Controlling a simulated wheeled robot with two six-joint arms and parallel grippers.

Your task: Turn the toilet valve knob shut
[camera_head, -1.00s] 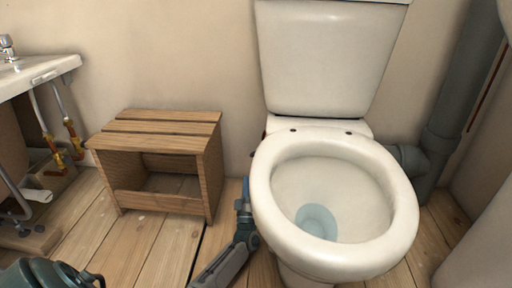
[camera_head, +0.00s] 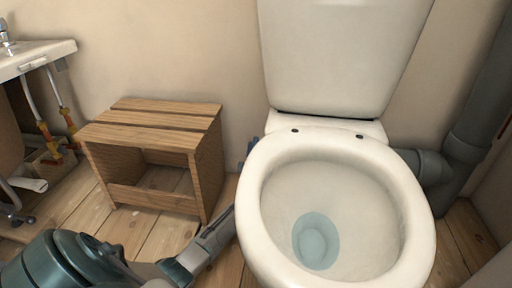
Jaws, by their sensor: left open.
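The white toilet (camera_head: 400,190) stands at the right of centre, its lid-less bowl open, with its cistern (camera_head: 335,60) against the wall. My left arm comes in from the lower left and reaches low beside the bowl. Small blue parts of my left gripper (camera_head: 247,153) show at the bowl's left rear edge, near the wall; the rest is hidden behind the rim. The gripper is open. The valve knob cannot be made out; that spot behind the bowl's left side is largely covered. My right gripper is not in view.
A wooden stool-like box (camera_head: 150,135) stands left of my arm, with a narrow strip of floor between it and the toilet. A sink (camera_head: 40,57) with pipes is at the far left. A grey waste pipe (camera_head: 465,150) runs at the right.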

